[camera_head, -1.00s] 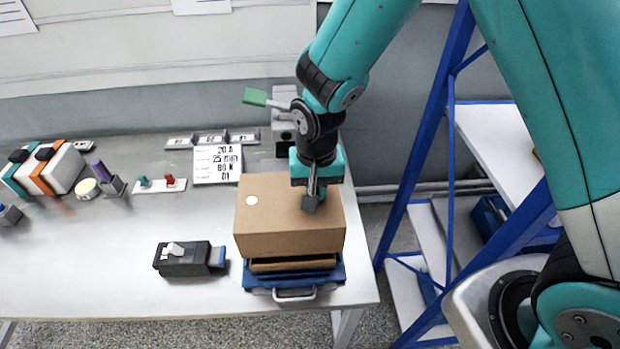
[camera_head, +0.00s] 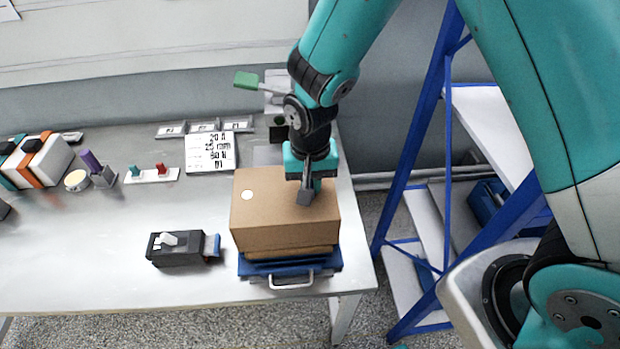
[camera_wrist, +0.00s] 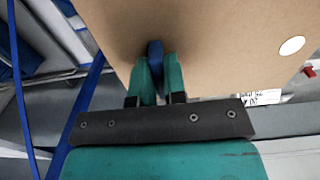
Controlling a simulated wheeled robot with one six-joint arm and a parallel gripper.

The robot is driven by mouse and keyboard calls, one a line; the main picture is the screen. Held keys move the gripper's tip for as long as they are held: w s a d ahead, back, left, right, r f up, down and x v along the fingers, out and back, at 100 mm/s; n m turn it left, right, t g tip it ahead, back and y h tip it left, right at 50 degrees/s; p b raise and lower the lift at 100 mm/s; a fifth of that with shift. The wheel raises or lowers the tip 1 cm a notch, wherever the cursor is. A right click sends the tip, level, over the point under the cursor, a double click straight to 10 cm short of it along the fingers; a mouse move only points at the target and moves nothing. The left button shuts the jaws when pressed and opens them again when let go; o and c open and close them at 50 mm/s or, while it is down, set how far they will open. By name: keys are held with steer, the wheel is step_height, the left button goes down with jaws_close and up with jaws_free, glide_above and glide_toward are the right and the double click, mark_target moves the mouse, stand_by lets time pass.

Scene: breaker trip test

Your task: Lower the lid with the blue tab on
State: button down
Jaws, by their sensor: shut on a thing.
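My gripper (camera_head: 306,193) is shut on the blue tab (camera_wrist: 155,56) on top of the brown cardboard lid (camera_head: 270,225). The lid has a white round spot and also fills much of the wrist view (camera_wrist: 215,40). It hangs level over a lower brown box (camera_head: 290,253), of which only a thin strip shows at the front. Whether the lid touches that box all round cannot be told. The box sits on a blue tray (camera_head: 262,271) with a grey handle at the table's front right. The box's inside is hidden.
A black switch unit (camera_head: 178,252) with a white lever lies left of the tray. A blue frame rack (camera_head: 410,190) stands at the right.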

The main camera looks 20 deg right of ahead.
steer(key=shift+f+b, duration=1.3)
steer(key=shift+f, duration=0.8)
steer(key=c, duration=1.1)
jaws_free()
step_height(320, 180, up, 18)
steer(key=b, duration=0.2)
steer(key=shift+f, duration=0.25)
steer(key=s+d+r+n+y, duration=0.1)
steer(key=s+n, duration=0.3)
steer(key=s, duration=0.5)
steer(key=s+d+r+n+y, duration=0.1)
steer(key=s+r+n+y, duration=0.2)
steer(key=s+n, duration=0.2)
steer(key=s, duration=0.3)
steer(key=shift+s+r, duration=0.25)
steer(key=shift+s, duration=0.1)
